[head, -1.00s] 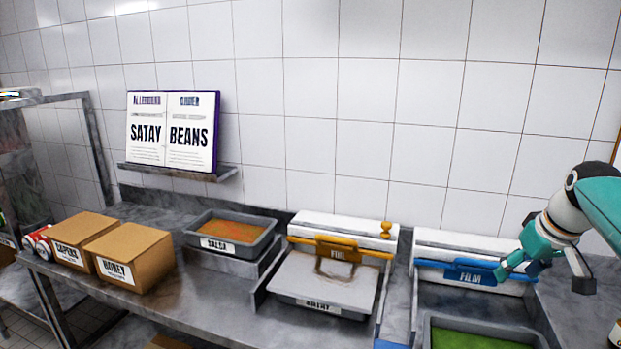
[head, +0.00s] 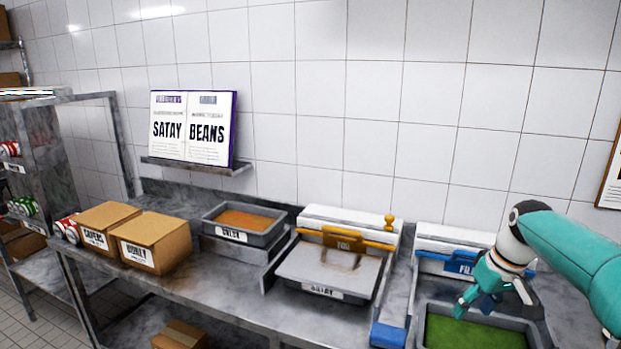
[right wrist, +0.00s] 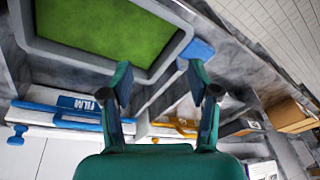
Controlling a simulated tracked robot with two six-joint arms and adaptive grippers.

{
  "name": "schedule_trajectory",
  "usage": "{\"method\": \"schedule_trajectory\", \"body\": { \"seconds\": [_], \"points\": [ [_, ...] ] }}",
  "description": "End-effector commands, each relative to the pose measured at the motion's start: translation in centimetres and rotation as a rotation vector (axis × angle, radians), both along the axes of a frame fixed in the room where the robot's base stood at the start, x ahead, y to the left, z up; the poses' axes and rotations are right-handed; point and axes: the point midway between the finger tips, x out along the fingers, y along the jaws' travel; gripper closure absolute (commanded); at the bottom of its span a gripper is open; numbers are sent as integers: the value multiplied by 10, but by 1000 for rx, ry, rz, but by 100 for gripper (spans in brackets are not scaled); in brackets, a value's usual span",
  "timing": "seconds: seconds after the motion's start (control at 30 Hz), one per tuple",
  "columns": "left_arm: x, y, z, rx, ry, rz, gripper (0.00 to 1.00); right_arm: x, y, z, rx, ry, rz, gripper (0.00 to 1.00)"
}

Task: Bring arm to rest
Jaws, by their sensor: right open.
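My right gripper (head: 494,296) is at the right of the head view, on a teal and white arm. It is open, with nothing between its fingers. It hangs over the rear part of a grey tray with green contents (head: 472,334), in front of the blue-handled FILM dispenser (head: 438,262). In the right wrist view the two fingers (right wrist: 162,88) are spread, with the green tray (right wrist: 60,47) beyond them and the FILM dispenser (right wrist: 40,122) to the left. My left gripper does not show in either view.
On the steel counter stand the CAPERS box (head: 94,240), the HONEY box (head: 146,258), the SALSA tray (head: 232,234), a lidded SATAY tray (head: 310,291) and a yellow-handled dispenser (head: 347,225). An open book (head: 194,150) stands on a wall shelf. A shelving rack (head: 45,160) is at the left.

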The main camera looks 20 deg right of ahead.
Motion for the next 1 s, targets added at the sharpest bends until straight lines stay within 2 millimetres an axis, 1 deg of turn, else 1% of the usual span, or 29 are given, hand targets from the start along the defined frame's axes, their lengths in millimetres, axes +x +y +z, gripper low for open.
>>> {"method": "schedule_trajectory", "body": {
  "seconds": [0.03,0.07,0.17,0.2,0.27,0.3,0.37,0.4,0.47,0.5,0.57,0.6,0.67,0.7,0.77,0.8,0.9,0.97,1.0],
  "points": [
    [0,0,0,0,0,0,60,6,15,-21,27,35,34,39],
    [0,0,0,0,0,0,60,8,24,-31,39,52,51,39],
    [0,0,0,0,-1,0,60,17,60,-76,91,119,119,39],
    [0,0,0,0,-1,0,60,19,77,-97,112,147,148,39],
    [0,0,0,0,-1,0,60,21,105,-129,142,186,188,39],
    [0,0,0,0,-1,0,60,20,123,-149,160,211,211,39],
    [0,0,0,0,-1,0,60,16,151,-180,185,246,241,39],
    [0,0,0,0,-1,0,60,11,170,-200,201,266,261,39],
    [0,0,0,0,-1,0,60,1,199,-228,222,297,284,39],
    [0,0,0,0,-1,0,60,-7,217,-247,236,318,297,39],
    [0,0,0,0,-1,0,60,-23,245,-273,256,347,314,39],
    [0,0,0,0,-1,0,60,-36,264,-290,267,365,321,39],
    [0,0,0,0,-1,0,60,-58,290,-313,282,389,329,39],
    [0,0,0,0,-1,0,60,-75,306,-327,290,405,330,39],
    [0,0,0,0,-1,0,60,-104,330,-347,302,428,325,39],
    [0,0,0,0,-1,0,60,-125,345,-358,308,438,316,39],
    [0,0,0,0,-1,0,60,-172,370,-377,311,434,258,39],
    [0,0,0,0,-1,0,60,-186,375,-382,308,406,206,39],
    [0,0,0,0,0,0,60,-189,376,-382,302,376,171,39]
  ]
}}
